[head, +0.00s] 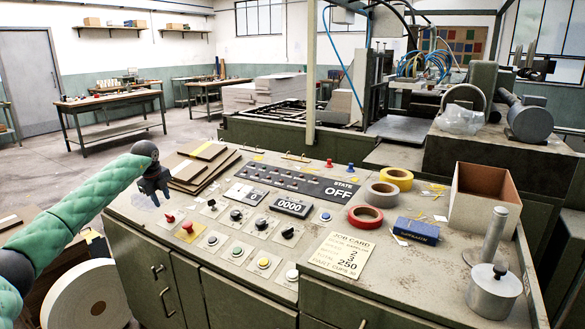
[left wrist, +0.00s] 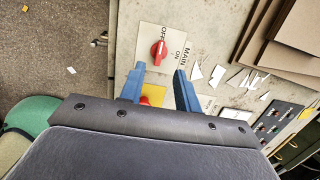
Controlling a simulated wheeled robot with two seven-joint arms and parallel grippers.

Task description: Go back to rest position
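My left gripper (head: 153,198) is above the left end of the grey control panel (head: 225,275), with its arm coming in from the left. In the left wrist view the two blue fingers (left wrist: 160,85) stand apart with nothing held between them. Beyond the tips is a red rotary switch (left wrist: 158,50) on a plate marked OFF, ON and MAIN; its handle lies roughly toward OFF. A yellow plate with a red button (left wrist: 152,95) shows partly between the fingers. My right gripper is not in view.
Cardboard sheets (head: 205,165) lie close to the right of the gripper. The panel display (head: 338,191) reads STATE OFF. Tape rolls (head: 382,194), a blue box (head: 416,231), an open carton (head: 481,200) and a metal weight (head: 494,295) stand on the right. A large roll (head: 90,300) is below the arm.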

